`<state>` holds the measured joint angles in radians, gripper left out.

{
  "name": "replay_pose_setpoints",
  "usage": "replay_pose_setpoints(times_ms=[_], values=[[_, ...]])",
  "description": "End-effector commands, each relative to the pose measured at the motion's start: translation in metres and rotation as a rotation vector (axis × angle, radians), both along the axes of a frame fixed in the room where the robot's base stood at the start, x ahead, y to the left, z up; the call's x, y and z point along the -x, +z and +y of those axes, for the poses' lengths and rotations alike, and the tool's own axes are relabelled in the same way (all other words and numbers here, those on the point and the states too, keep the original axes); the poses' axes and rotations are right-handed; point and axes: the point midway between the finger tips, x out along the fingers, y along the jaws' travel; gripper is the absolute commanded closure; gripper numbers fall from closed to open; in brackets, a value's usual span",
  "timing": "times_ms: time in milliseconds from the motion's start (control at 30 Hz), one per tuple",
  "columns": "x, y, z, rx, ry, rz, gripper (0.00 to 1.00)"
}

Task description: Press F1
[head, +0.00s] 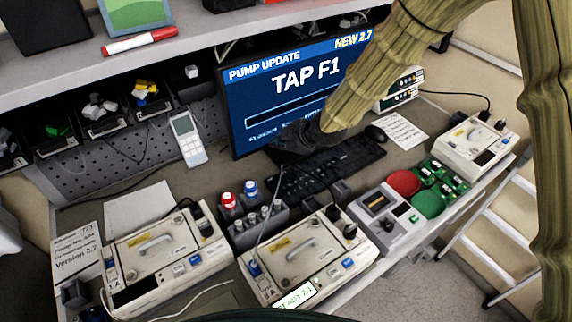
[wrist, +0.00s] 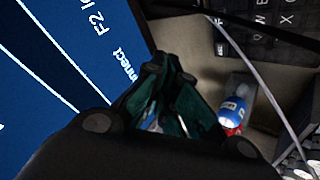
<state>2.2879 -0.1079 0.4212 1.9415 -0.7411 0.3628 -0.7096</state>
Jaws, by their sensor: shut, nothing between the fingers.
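The black keyboard (head: 335,172) lies on the bench in front of the monitor (head: 262,110). The screen reads "PUMP UPDATE", "NEW 2.7" and "TAP F1". My dark gripper (head: 290,143) is by the lower edge of the screen, over the keyboard's far left end, and hides part of both. In the wrist view, my gripper (wrist: 165,75) is shut and empty, with part of the keyboard (wrist: 262,32) at the upper right and the screen (wrist: 60,60) at the left. I cannot make out the F1 key, or whether the fingertips touch anything.
Two pumps, one left (head: 165,250) and one middle (head: 305,255), stand at the front. Red and blue-capped bottles (head: 240,195) stand between them, near the keyboard. A white handset (head: 187,138) leans left of the monitor. A shelf (head: 180,50) overhangs the back.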

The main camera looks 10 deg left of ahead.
Motion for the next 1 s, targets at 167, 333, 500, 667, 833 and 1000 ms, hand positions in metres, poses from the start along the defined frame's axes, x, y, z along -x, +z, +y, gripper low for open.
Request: replay_pose_setpoints(times_ms=[167,333,500,667,833,1000], values=[[-0.002,-0.001,-0.002,0.0,-0.002,0.001,1.0],[-0.003,-0.004,-0.001,-0.001,-0.002,0.003,1.0],[-0.002,-0.013,-0.001,0.0,0.0,0.003,1.0],[-0.002,-0.028,0.0,0.0,0.0,0.002,1.0],[-0.002,-0.047,0.0,0.0,0.0,0.002,1.0],[-0.002,-0.066,0.0,0.0,0.002,0.002,1.0]])
